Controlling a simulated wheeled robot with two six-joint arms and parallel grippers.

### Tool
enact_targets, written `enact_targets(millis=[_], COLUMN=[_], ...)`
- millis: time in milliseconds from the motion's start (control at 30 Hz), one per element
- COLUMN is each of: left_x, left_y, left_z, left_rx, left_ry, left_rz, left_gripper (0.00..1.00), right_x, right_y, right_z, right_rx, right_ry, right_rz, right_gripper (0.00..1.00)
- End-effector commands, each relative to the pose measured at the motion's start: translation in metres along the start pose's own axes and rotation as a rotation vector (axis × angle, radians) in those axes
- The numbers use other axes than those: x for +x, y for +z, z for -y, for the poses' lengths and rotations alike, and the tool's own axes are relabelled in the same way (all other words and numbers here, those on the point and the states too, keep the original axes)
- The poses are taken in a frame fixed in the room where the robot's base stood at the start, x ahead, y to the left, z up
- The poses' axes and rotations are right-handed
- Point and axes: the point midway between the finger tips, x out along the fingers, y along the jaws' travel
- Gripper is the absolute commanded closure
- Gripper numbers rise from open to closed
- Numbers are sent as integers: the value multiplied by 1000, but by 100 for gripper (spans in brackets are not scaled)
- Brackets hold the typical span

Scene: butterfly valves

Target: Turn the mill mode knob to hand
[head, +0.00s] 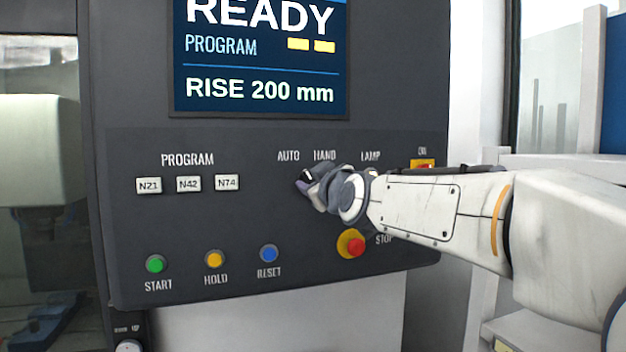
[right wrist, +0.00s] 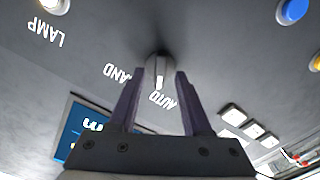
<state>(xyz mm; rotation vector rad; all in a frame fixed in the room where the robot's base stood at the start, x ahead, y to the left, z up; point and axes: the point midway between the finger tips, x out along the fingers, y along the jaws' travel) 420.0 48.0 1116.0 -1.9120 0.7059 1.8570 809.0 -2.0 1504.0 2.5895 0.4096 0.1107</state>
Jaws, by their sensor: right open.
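The mill mode knob (right wrist: 158,70) shows in the right wrist view as a grey knob with a white pointer line. The line points toward the AUTO label (right wrist: 162,98), with the HAND label (right wrist: 118,73) beside it. My right gripper (right wrist: 159,78) is open, with one finger on each side of the knob; I cannot tell whether they touch it. In the head view my right gripper (head: 312,188) is at the panel below the AUTO and HAND labels (head: 307,156) and mostly hides the knob. My left gripper is not in view.
The dark control panel (head: 130,230) carries a screen (head: 260,60), N21, N42 and N74 keys (head: 188,184), and green (head: 155,264), yellow (head: 215,259) and blue (head: 268,254) buttons. A red stop button (head: 355,246) sits just below my right wrist. A LAMP label (head: 370,156) is to the right.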

Motion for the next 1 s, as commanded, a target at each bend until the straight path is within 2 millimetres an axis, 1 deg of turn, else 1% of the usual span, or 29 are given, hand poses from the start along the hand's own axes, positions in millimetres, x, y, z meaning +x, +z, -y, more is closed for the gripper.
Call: enact_targets(millis=[233,267,300,367,400,767,1000], left_x=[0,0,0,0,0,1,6], left_y=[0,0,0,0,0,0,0], left_z=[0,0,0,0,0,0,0], left_rx=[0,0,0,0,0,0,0], left_ry=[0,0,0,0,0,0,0], left_rz=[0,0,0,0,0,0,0], left_gripper=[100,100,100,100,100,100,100], right_x=[1,1,1,1,1,1,1], right_y=[0,0,0,0,0,1,1], right_z=[0,0,0,0,0,1,0], right_rx=[0,0,0,0,0,30,155], right_ry=[0,0,0,0,-1,-1,-1], right_rz=[0,0,0,1,1,1,0], right_gripper=[51,55,70,93,100,100,100])
